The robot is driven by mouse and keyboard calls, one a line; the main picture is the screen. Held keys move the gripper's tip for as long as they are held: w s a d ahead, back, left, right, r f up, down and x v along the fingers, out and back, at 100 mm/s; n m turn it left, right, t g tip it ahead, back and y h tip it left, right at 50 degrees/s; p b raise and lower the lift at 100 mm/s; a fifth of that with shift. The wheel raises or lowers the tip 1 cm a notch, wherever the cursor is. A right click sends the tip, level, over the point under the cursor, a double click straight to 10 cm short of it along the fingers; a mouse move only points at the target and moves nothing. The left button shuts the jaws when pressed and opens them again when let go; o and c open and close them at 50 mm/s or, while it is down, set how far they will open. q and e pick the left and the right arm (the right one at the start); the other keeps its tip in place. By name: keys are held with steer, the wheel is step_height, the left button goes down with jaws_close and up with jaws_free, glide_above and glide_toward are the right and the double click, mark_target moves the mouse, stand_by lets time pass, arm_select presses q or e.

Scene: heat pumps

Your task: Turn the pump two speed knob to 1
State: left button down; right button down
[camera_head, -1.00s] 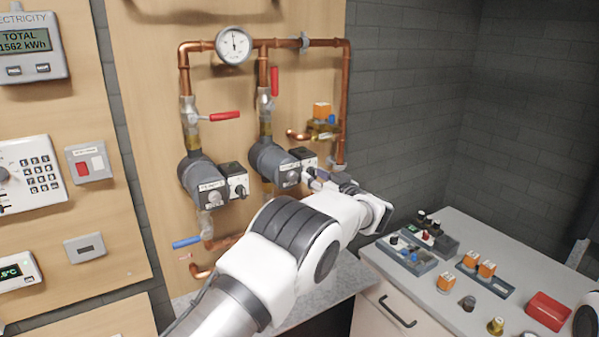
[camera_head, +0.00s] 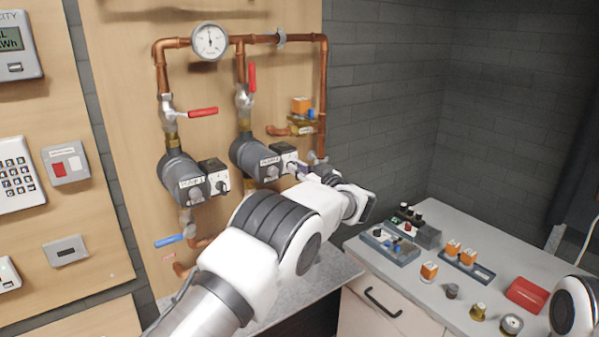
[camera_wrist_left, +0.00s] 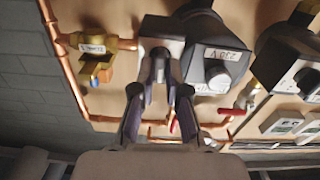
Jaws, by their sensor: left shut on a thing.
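Pump two (camera_head: 250,155) is the right one of two grey pumps on the copper pipes, with a dark control box (camera_head: 284,151) on its front. In the left wrist view the control box (camera_wrist_left: 160,25) is straight ahead. My left gripper (camera_head: 301,168) reaches the front of this box. In the left wrist view its two fingers (camera_wrist_left: 160,72) close in on the knob at the box face, shut on it. The fingers mostly hide the knob, and I cannot read its setting. My right gripper is out of view.
Pump one (camera_head: 183,175) hangs to the left, with a red lever (camera_head: 203,112) above and a blue lever (camera_head: 178,240) below. A brass valve with an orange part (camera_head: 301,105) is right of pump two. The right counter (camera_head: 420,285) holds trays and loose parts.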

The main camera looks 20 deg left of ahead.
arm_select(q)
steer(key=shift+s+a+n+b, duration=0.1)
steer(key=shift+a+n+b, duration=0.05)
steer(key=shift+n+b, duration=3.45)
steer(key=shift+n+p, duration=0.45)
steer(key=shift+n, duration=0.15)
steer(key=c, duration=1.2)
jaws_free()
steer(key=shift+f, duration=0.1)
steer(key=r, duration=1)
steer(key=shift+w+a, duration=0.1)
steer(key=shift+w, duration=0.1)
